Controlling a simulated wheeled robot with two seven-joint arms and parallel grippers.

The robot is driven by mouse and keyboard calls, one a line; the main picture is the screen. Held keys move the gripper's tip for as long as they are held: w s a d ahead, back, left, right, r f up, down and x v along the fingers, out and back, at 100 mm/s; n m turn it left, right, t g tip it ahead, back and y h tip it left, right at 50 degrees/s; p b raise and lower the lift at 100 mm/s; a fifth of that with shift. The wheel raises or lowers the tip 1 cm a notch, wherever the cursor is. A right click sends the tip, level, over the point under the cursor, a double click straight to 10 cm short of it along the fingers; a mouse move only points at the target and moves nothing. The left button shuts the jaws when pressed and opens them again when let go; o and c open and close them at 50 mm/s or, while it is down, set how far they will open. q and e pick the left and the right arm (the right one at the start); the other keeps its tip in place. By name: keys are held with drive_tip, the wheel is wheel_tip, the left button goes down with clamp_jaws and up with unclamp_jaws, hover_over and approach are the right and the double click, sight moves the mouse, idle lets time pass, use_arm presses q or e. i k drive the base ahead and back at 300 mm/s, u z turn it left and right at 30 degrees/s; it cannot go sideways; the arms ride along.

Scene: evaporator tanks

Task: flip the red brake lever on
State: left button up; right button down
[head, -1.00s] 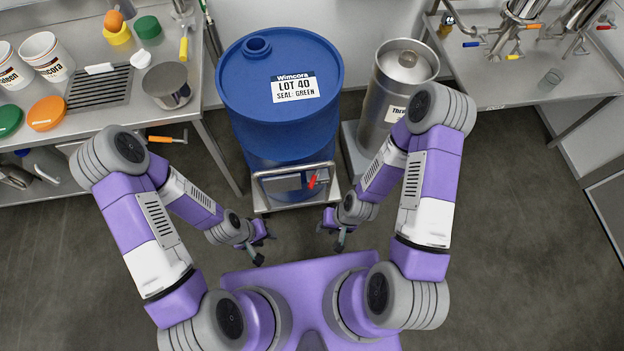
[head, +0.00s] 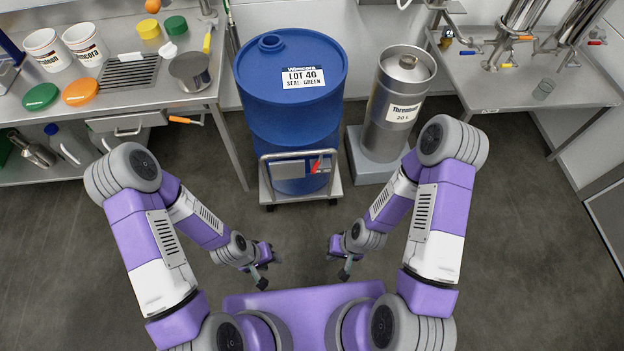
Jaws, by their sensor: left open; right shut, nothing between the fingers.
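The red brake lever (head: 317,164) is on the right part of the handle frame of a small wheeled cart (head: 336,190). It tilts up and to the right. The cart carries a blue drum (head: 290,120) with a label reading LOT 40, SEAL: GREEN. My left gripper (head: 270,272) is open and empty, in front of the cart and to its left. My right gripper (head: 339,267) is shut with nothing in it, in front of the cart and slightly right of the lever. Both grippers are apart from the cart and the lever.
A steel keg (head: 395,105) stands on a grey base (head: 372,162) close to the cart's right. A steel bench (head: 205,100) with buckets, lids and a pot is at left. Another bench (head: 500,90) with taps is at right. Floor before the cart is clear.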

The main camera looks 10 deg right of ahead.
sight(320, 160)
drive_tip(key=u, duration=0.9)
drive_tip(key=i, duration=0.65)
drive_tip(key=z, duration=0.45)
